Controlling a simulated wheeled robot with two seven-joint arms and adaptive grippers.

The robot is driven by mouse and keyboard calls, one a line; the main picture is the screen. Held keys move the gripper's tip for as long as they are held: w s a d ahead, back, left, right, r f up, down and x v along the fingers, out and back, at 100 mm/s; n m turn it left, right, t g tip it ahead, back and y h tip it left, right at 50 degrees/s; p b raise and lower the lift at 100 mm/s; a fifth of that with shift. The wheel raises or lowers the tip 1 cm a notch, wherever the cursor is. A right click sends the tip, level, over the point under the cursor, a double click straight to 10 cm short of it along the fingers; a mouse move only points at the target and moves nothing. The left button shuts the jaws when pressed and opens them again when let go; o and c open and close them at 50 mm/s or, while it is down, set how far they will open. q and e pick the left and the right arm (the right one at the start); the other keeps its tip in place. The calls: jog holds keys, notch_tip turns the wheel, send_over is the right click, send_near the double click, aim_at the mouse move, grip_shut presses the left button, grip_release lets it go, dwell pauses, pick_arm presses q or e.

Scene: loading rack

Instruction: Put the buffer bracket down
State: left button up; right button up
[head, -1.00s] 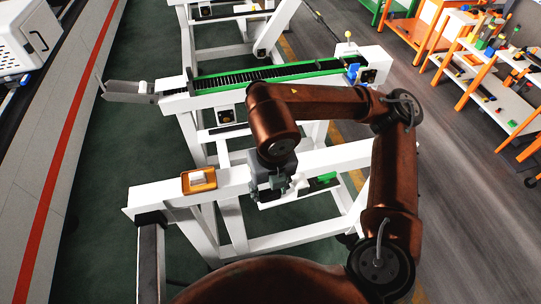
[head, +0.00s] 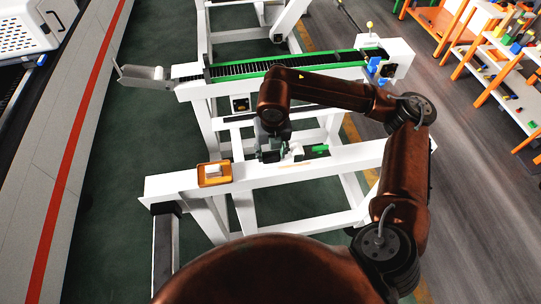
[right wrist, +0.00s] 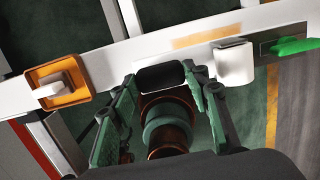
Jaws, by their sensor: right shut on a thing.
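My right gripper (head: 272,153) is over the white beam of the near rack. In the right wrist view its two green-grey fingers (right wrist: 161,80) are closed on a dark, rounded piece, which I take for the buffer bracket (right wrist: 161,77). The bracket shows against the near edge of the beam (right wrist: 108,68); whether it touches the beam cannot be told. In the head view the gripper and arm largely hide it. My left gripper is not in view.
An orange tray (head: 214,181) with a white block sits on the beam to the left. A white upright piece (right wrist: 235,63) and a green part (right wrist: 295,46) are on the beam to the right. A green-edged conveyor (head: 290,67) stands behind. The beam between tray and gripper is clear.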

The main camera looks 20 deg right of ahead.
jog(key=shift+w+d+f, duration=0.1)
jog(key=shift+w+f, duration=0.3)
jog(key=shift+f, duration=0.1)
jog(key=shift+w+f, duration=0.2)
jog(key=shift+f, duration=0.05)
notch_tip(320, 180, down, 3)
jog(key=shift+w+d+f+p, duration=0.1)
jog(key=shift+w+p, duration=0.05)
jog(key=shift+p, duration=0.65)
jog(key=shift+f, duration=0.25)
jog(key=o, duration=1.4)
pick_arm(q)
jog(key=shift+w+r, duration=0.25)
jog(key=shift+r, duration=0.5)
